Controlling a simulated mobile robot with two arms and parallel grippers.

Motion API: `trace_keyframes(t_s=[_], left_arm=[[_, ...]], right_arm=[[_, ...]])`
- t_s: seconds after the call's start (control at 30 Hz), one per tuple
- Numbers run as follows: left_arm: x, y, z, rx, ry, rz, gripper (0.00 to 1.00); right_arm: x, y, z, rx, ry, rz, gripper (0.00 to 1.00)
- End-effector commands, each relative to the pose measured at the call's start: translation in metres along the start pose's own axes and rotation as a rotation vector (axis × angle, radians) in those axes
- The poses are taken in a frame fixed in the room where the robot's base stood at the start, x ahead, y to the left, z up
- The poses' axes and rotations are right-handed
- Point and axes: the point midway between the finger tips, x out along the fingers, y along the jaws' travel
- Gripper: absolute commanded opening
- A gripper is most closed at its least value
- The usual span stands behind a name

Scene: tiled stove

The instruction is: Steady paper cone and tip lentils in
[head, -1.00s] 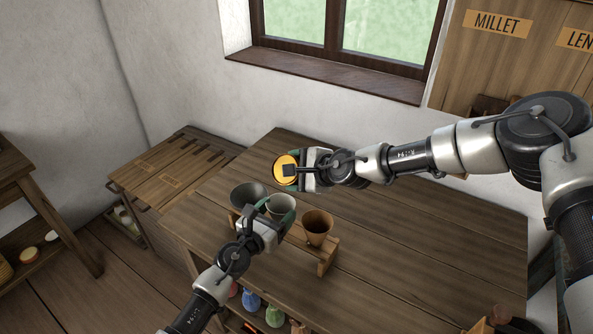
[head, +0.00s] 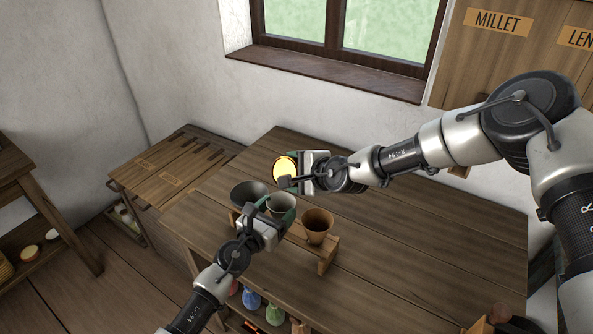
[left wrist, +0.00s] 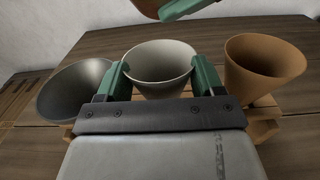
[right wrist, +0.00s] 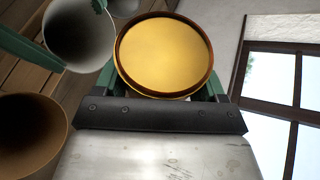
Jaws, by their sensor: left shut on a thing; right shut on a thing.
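The paper cone (head: 281,204) is pale grey and stands point down in the middle of a wooden rack. My left gripper (head: 276,211) is shut on it, with green fingers on both sides in the left wrist view (left wrist: 160,82); its mouth is open upward. My right gripper (head: 297,172) is shut on a round brown-rimmed cup (right wrist: 163,55) with a smooth yellow fill, which I take for the lentils. The cup (head: 284,167) is above and behind the paper cone, apart from it. Single lentils cannot be made out.
A dark grey cone (head: 246,193) stands left of the paper cone and a brown cone (head: 318,225) right of it, in the same rack (head: 328,252). The table (head: 420,240) is clear to the right. Several coloured bottles (head: 251,298) stand on a shelf below.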

Motion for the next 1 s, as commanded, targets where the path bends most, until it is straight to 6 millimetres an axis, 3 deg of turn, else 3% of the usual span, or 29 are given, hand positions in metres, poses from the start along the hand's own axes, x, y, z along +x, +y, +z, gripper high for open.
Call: trace_keyframes(t_s=[1.0], left_arm=[[0.0, 0.0, 0.0, 0.0, 0.0, 0.0, 0.46]], right_arm=[[0.0018, 0.0043, 0.0006, -0.154, 0.065, -0.067, 0.41]])
